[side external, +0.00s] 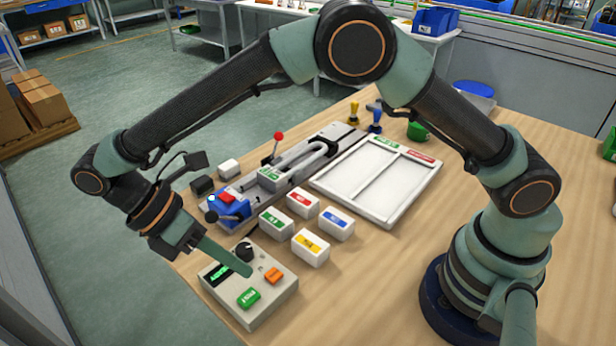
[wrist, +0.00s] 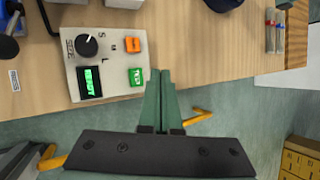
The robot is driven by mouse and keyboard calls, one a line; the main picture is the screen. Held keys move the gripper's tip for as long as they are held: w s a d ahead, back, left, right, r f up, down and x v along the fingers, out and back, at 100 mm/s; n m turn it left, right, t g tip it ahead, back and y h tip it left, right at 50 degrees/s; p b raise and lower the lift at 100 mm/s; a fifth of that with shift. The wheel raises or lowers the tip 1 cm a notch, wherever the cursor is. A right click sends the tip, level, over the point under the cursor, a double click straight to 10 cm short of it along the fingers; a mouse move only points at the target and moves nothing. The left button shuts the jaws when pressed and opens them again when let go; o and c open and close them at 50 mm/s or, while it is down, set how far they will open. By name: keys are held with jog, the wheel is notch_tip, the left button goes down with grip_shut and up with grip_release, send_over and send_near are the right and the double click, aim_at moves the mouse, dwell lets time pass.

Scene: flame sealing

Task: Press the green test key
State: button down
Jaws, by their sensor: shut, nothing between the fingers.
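The green test key (side external: 249,298) sits on the front of a grey-white control box (side external: 275,312), next to an orange key (side external: 274,276). The box also has a dark knob (side external: 244,251) and a lit green display (side external: 218,273). In the wrist view the green key (wrist: 136,76) lies just left of my fingertips, with the orange key (wrist: 132,45) beyond it. My gripper (side external: 248,270) is shut and empty, its fingers angled down over the box. In the wrist view the closed fingertips (wrist: 160,72) are beside the box edge. Whether they touch the box cannot be told.
Several small labelled blocks (side external: 311,247) stand behind the box. A blue and red device (side external: 229,206), a rail fixture with a red-knobbed lever (side external: 278,137) and a white divided tray (side external: 375,178) are farther back. Bare table (side external: 370,290) lies right of the box.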

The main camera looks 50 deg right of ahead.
aim_at(244, 298)
jog(key=shift+f, duration=2.65)
jog(key=shift+f, duration=0.15)
jog(key=shift+f, duration=0.3)
jog(key=shift+f, duration=0.4)
dwell(0.5)
jog(key=shift+r, duration=0.85)
jog(key=shift+r, duration=2.5)
